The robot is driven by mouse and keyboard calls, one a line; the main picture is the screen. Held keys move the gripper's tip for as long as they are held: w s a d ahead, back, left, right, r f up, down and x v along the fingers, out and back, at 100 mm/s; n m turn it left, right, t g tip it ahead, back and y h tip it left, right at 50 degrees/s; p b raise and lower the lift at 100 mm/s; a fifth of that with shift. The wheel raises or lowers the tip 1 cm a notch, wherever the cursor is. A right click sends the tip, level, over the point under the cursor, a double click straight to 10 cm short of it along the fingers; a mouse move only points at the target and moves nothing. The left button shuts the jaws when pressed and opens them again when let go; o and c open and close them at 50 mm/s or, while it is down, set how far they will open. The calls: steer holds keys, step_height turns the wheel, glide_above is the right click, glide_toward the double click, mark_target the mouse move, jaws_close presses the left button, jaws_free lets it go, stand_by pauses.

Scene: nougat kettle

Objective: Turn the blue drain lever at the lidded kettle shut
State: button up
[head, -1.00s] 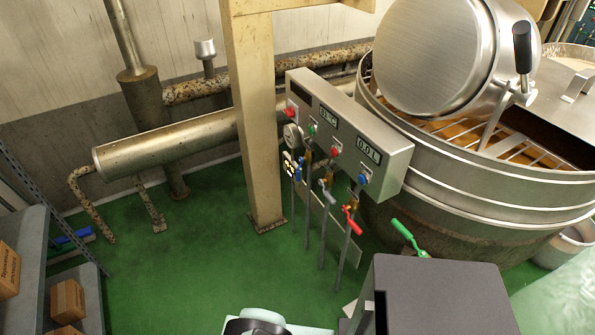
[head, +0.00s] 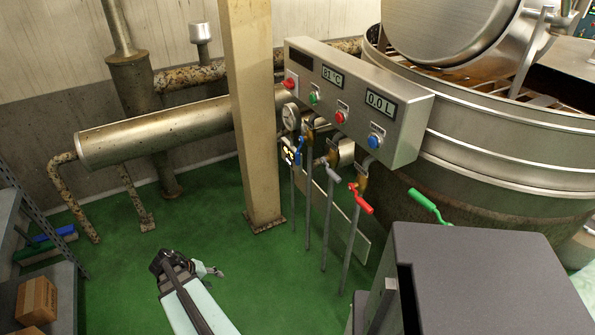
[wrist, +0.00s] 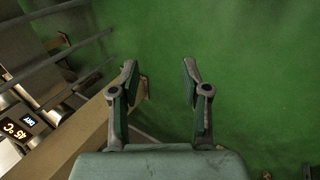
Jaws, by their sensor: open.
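The blue lever (head: 299,147) sits on a thin pipe below the control panel, just right of the beige post. It is small in the head view, and its exact angle is hard to tell. The steel kettle (head: 500,160) stands at the right, with its round lid (head: 450,30) tilted up. My gripper (head: 212,270) is low over the green floor, left of and nearer than the post, well apart from the blue lever. In the wrist view my gripper (wrist: 160,85) is open and empty between its fingers. I cannot make out the blue lever there.
The beige post (head: 255,130) stands between my gripper and the lever. Grey (head: 332,172), red (head: 361,199) and green (head: 424,205) levers are to the right. Shelves (head: 60,290) are at left; open floor (head: 120,280) lies between.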

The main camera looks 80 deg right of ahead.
steer(key=s+d+r+m+g+h+b, duration=0.1)
steer(key=s+d+r+m+b, duration=0.1)
steer(key=d, duration=0.4)
steer(key=s+d+r+m+g+h+b, duration=0.1)
steer(key=s+d+r+m, duration=0.15)
steer(key=d, duration=0.45)
steer(key=m+g+h+b, duration=0.4)
steer(key=m+g+h, duration=0.25)
steer(key=m, duration=0.55)
glide_toward(298, 156)
steer(key=shift+t+h, duration=0.35)
steer(key=shift+t, duration=0.2)
steer(key=b+x, duration=0.1)
steer(key=x, duration=0.4)
steer(key=b+x, duration=0.1)
steer(key=x, duration=0.4)
steer(key=shift+s+d+f, duration=0.2)
steer(key=shift+d+f, duration=0.05)
steer(key=shift+d, duration=0.1)
jaws_close()
